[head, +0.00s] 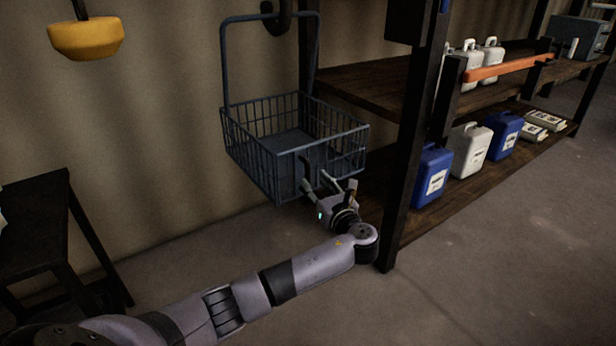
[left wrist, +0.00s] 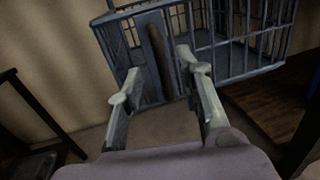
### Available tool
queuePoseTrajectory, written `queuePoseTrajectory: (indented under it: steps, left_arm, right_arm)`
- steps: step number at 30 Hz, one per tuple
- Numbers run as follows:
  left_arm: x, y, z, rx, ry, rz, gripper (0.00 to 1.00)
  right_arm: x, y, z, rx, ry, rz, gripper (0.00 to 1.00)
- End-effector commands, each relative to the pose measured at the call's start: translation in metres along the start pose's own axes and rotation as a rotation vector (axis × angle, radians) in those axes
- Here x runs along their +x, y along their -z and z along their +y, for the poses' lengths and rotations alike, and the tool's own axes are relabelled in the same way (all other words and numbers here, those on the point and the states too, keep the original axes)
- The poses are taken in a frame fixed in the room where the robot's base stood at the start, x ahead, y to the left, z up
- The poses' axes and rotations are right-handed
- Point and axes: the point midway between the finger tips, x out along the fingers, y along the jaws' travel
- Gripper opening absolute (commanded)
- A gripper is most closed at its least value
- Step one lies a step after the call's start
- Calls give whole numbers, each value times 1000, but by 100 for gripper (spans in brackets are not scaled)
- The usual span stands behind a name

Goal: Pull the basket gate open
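A blue-grey wire basket (head: 240,140) with a tall loop handle hangs beside the wall in the head view. Its barred side also shows in the left wrist view (left wrist: 255,62). The gate appears to be the panel on the side facing my gripper, with a dark upright bar (left wrist: 156,55) on it in the left wrist view. My left gripper (head: 328,182) is at the basket's lower near side. Its two fingers (left wrist: 157,82) are spread apart, with the dark bar ahead between them. I cannot tell whether a finger touches the gate. My right gripper is not in view.
A wooden shelf rack with a dark post (head: 408,150) stands right of the basket, holding blue canisters (head: 432,175) and white canisters (head: 468,150). A dark table (head: 40,225) stands at left. A yellow object (head: 86,38) hangs above. The floor right of the rack is clear.

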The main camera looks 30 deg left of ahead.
Motion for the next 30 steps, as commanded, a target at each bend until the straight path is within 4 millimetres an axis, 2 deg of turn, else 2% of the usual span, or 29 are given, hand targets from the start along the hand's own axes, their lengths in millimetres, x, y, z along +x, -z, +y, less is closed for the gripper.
queuePoseTrajectory:
  steps: [1, 6, 12, 22, 30]
  left_arm:
    - [12, 2, 1, 0, -2, -2, 33]
    - [42, 2, 0, -1, -2, 0, 33]
    - [61, 1, 0, -1, -1, 1, 33]
    - [64, 0, 0, -1, 1, 1, 33]
    - [64, 0, 0, -1, 1, 1, 16]
  right_arm:
    - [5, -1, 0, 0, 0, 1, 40]
    - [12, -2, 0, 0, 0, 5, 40]
    - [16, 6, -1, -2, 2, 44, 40]
    - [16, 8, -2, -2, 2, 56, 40]
    - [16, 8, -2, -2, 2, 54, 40]
